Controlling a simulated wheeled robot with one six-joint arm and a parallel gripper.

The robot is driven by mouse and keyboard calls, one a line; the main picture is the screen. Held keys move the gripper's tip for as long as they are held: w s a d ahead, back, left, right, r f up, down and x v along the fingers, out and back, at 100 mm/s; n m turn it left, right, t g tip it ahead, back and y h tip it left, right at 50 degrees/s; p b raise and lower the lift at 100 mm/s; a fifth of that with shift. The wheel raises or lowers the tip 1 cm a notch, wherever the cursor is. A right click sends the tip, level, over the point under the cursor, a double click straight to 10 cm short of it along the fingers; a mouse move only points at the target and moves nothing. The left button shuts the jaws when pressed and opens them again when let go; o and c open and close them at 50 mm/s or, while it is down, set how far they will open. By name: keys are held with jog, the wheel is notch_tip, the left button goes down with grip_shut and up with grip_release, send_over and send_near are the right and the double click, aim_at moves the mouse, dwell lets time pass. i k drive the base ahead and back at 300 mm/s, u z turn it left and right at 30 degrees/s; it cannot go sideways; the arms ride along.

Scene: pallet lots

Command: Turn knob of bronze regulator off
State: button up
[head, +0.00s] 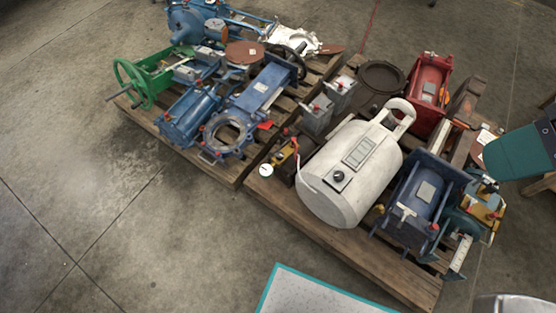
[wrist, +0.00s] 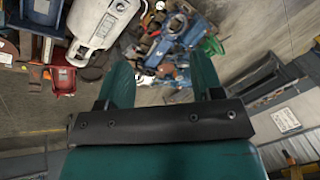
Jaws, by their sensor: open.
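A small brass-yellow body with a round white gauge (head: 266,170) sits at the left edge of the right pallet, left of the white tank (head: 350,175); it looks like the bronze regulator (head: 284,156). Its knob is too small to make out. A second yellow-bronze device (head: 485,207) with a dark top sits at the pallet's right end, and I cannot tell which one is meant. In the wrist view my gripper (wrist: 160,82) is open and empty, two teal fingers apart, well away from the pallets. I cannot make out the regulator there.
Two wooden pallets (head: 410,283) stand close together, crowded with equipment: a green handwheel (head: 133,84), blue valves (head: 188,113), a red unit (head: 430,82), a blue unit (head: 415,200) and grey boxes (head: 318,114). Bare concrete floor (head: 70,190) lies to the left.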

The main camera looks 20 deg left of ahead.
aim_at(279, 155)
jog(key=k, duration=0.5)
jog(key=u, duration=2.3)
jog(key=i, duration=1.3)
jog(key=z, duration=2.15)
